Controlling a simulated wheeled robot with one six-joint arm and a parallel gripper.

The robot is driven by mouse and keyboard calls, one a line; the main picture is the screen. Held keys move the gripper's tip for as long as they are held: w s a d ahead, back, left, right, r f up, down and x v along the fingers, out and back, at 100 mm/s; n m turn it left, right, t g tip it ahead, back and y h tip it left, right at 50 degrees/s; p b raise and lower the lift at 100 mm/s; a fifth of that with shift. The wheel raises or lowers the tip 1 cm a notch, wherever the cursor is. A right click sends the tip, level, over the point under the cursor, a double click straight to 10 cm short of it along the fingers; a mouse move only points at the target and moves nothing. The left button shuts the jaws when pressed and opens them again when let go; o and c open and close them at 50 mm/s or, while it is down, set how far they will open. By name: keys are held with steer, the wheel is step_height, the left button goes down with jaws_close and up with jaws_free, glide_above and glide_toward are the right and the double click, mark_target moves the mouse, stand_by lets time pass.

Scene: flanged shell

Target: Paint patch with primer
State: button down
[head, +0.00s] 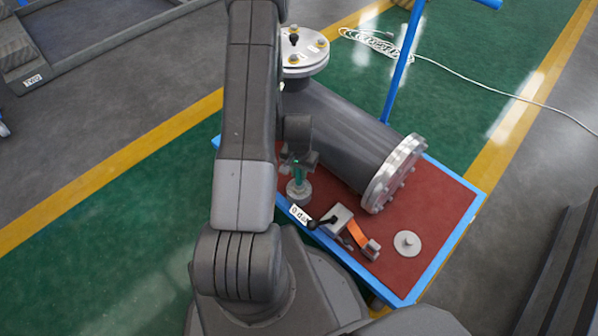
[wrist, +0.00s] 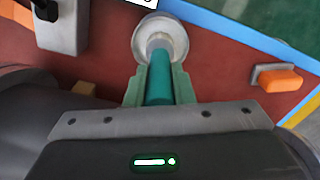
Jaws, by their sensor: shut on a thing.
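My gripper (head: 299,160) is over the red top of the blue-edged cart (head: 436,262), left of the shell. It is shut on the teal handle (wrist: 158,87) of a tool, which lies between the green fingertips in the wrist view. A pale round base (head: 298,190) is at the tool's lower end; it also shows in the wrist view (wrist: 160,38). I cannot tell whether the tool is fixed to this base or stands in it. The grey flanged shell (head: 345,128) lies on the cart. I cannot make out a patch on it.
A grey block tool with an orange part (head: 357,232) and a pale knobbed disc (head: 407,243) lie on the cart's front part. A white label (head: 299,213) is near the edge. A blue post (head: 403,60) rises behind the shell. A white cable crosses the floor.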

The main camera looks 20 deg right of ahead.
stand_by(0.5)
steer(key=shift+r+p, duration=2.05)
steer(key=shift+r, duration=1.45)
